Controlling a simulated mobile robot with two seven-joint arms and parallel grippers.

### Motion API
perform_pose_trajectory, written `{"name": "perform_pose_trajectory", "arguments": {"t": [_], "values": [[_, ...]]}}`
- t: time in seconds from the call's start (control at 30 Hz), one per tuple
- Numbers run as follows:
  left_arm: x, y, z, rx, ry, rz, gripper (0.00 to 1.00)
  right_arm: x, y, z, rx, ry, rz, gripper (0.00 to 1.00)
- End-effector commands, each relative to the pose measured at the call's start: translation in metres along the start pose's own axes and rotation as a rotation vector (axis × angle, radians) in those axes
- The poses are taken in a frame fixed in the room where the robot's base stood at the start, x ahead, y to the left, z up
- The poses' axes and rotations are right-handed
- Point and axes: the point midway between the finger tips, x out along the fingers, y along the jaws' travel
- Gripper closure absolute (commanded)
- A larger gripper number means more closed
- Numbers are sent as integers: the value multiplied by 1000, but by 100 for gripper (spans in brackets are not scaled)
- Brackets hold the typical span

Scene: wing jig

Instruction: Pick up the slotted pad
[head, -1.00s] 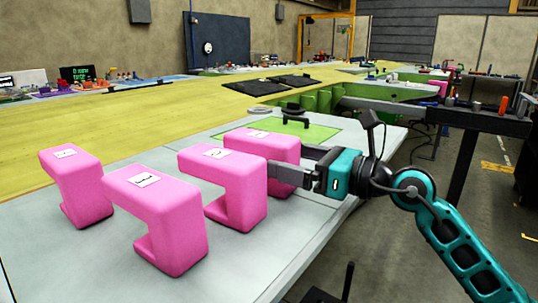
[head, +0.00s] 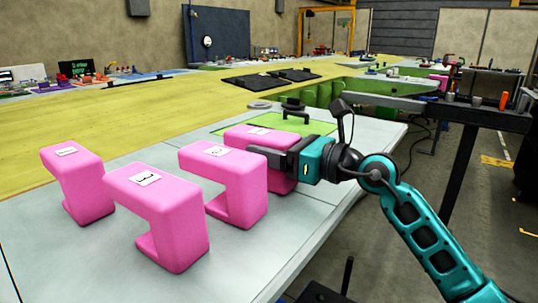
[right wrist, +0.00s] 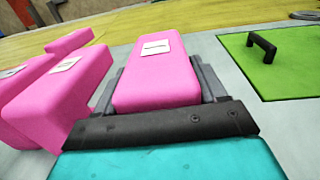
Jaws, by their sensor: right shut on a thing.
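Several pink slotted pads with white labels stand on the pale table. The farthest pink pad (head: 238,137) is partly hidden behind my right gripper (head: 268,157). In the right wrist view this pad (right wrist: 158,82) sits between the two grey fingers of my right gripper (right wrist: 158,84), one on each side, and the gripper is shut on it. The pad appears upright and at table level; its underside is hidden. My left gripper is not in view.
Another pink pad (head: 238,182) stands close to the left of the held one, with two more (head: 165,215) (head: 78,185) farther left. A green plate (head: 312,125) with a dark handle (head: 293,112) lies behind. The table's right edge is near my arm.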

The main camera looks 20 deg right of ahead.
Motion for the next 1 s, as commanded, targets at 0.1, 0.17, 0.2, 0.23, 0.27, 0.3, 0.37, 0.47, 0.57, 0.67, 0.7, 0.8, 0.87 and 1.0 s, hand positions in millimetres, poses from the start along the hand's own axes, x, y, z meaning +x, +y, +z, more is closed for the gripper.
{"name": "perform_pose_trajectory", "arguments": {"t": [0.1, 0.17, 0.2, 0.23, 0.27, 0.3, 0.37, 0.47, 0.57, 0.67, 0.7, 0.8, 0.87, 1.0], "values": [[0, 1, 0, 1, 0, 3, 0, 0, 0, 0, 0, 0, 0, 51], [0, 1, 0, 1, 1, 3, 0, 0, 0, 0, 0, 0, 0, 57], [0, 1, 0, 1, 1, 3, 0, 0, 0, 0, 0, 0, 0, 61], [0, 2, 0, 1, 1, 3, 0, 0, 0, 0, 0, 0, 0, 64], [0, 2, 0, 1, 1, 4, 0, 0, 0, 0, 0, 0, 0, 66], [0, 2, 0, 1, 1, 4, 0, 0, 0, 0, 0, 0, 0, 67], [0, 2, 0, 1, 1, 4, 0, 0, 0, 0, 0, 0, 0, 67], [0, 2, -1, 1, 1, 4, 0, 0, 0, 0, 0, 0, 0, 67], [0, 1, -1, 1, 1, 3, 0, 0, 0, 3, -1, -1, 0, 67], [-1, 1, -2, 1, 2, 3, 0, 0, 0, 10, -2, -3, 0, 67], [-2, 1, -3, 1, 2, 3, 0, 0, 0, 14, -3, -3, 0, 67], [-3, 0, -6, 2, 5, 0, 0, 0, 0, 30, -5, -4, 0, 67], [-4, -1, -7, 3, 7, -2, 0, 0, 0, 43, -6, -5, 0, 67], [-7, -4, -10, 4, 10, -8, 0, 0, 0, 82, -8, -6, -1, 67]]}}
